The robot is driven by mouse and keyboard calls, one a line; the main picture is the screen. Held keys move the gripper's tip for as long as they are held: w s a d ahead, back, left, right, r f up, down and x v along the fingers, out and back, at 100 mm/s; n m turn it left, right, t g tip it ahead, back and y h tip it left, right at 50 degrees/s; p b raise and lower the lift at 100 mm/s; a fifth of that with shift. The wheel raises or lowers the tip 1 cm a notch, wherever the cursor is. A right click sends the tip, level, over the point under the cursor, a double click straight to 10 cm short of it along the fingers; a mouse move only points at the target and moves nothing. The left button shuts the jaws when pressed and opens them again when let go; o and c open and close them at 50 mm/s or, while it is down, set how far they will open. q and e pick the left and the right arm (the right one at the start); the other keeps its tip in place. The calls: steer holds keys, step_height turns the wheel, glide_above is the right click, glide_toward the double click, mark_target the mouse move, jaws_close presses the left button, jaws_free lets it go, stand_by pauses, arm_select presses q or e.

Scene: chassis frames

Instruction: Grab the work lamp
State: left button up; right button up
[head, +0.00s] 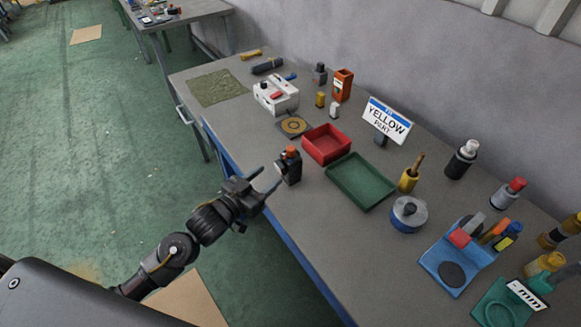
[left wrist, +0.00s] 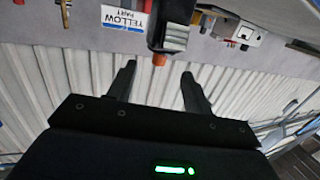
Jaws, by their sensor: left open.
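The work lamp (head: 289,168) looks like a small dark upright block with an orange top. It stands near the table's front edge, left of the green tray. In the left wrist view the work lamp (left wrist: 170,36) appears upside down, its orange end just beyond the gap between the fingertips. My left gripper (head: 266,182) is open and empty, close to the lamp on its left side. Its two spread fingers also show in the left wrist view (left wrist: 158,74). I cannot tell whether a finger touches the lamp. My right gripper is not in view.
On the grey table (head: 290,225), a red bin (head: 326,145) and a green tray (head: 361,181) stand right of the lamp. The table's front strip is clear.

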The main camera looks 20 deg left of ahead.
mark_target(288, 154)
arm_select(q)
steer(key=shift+h, duration=0.4)
steer(key=w, duration=0.1)
steer(key=w+d+r+p, duration=0.1)
steer(key=w, duration=0.1)
steer(key=w+d, duration=0.1)
steer(key=w, duration=0.1)
steer(key=shift+d+r, duration=0.1)
steer(key=shift+r, duration=0.15)
steer(key=shift+w+d+f, duration=0.1)
steer(key=shift+w+d, duration=0.15)
steer(key=shift+w, duration=0.2)
steer(key=shift+w+p, duration=0.15)
steer(key=shift+p, duration=0.25)
steer(key=x, duration=0.1)
steer(key=p+x, duration=0.1)
steer(key=x, duration=0.1)
steer(key=p+x, duration=0.1)
steer(key=shift+w+a, duration=0.2)
steer(key=shift+w, duration=0.15)
steer(key=shift+w+d, duration=0.15)
steer(key=shift+w, duration=0.05)
steer(key=shift+c, duration=0.4)
